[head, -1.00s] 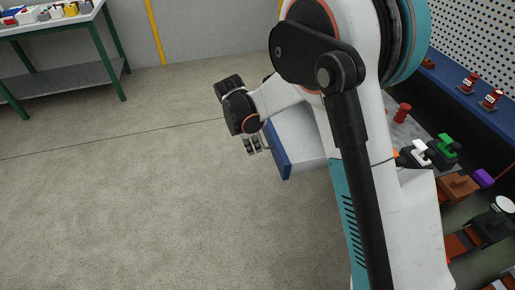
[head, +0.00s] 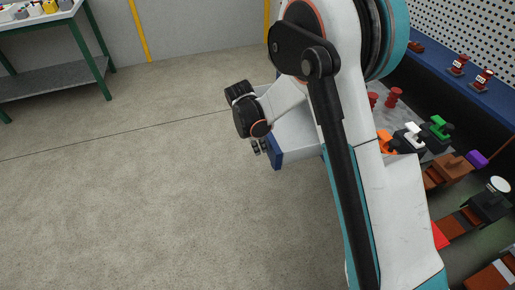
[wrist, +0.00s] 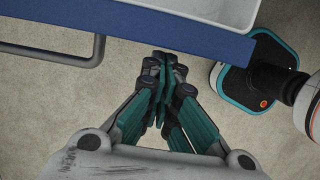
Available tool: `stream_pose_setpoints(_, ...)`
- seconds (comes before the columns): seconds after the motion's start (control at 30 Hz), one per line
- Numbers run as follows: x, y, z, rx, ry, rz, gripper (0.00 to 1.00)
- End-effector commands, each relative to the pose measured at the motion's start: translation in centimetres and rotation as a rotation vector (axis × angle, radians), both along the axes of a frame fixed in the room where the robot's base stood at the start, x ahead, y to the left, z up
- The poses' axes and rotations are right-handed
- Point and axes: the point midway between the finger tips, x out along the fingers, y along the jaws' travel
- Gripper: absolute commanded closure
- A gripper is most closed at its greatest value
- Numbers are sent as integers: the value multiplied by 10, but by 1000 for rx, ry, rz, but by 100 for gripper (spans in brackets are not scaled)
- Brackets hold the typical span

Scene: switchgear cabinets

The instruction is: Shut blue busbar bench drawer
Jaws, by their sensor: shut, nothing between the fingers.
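The blue-fronted drawer (head: 277,154) stands pulled out from the bench, its pale box (head: 302,146) showing behind the front. My arm hides part of the box and where it enters the bench. In the wrist view the blue front (wrist: 190,38) crosses the top, with the pale box interior (wrist: 225,10) beyond it. A grey bar handle (wrist: 50,54) sticks out from the front at the left. My gripper (head: 258,147) is shut and empty on the outer side of the front. In the wrist view its fingertips (wrist: 165,62) are close to the front, right of the handle; contact is unclear.
The bench top at right holds red insulators (head: 393,97) and green (head: 437,127), white and orange clamp-like parts. A blue shelf (head: 440,75) runs along the perforated panel. A green-legged table (head: 95,50) stands at far left. The floor (head: 130,200) left of the drawer is clear.

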Motion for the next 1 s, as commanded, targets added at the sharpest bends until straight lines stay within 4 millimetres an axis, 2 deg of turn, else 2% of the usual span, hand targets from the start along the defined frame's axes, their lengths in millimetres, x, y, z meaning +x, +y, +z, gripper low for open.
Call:
stream_pose_setpoints(0.23, 1, -5, 0, 0, 0, -2, 100)
stream_pose_setpoints(0.37, 6, -22, 0, -1, 0, -4, 100)
stream_pose_setpoints(0.8, 37, -128, -1, -1, -1, -5, 100)
stream_pose_setpoints(1.0, 47, -163, 0, -1, -1, -3, 100)
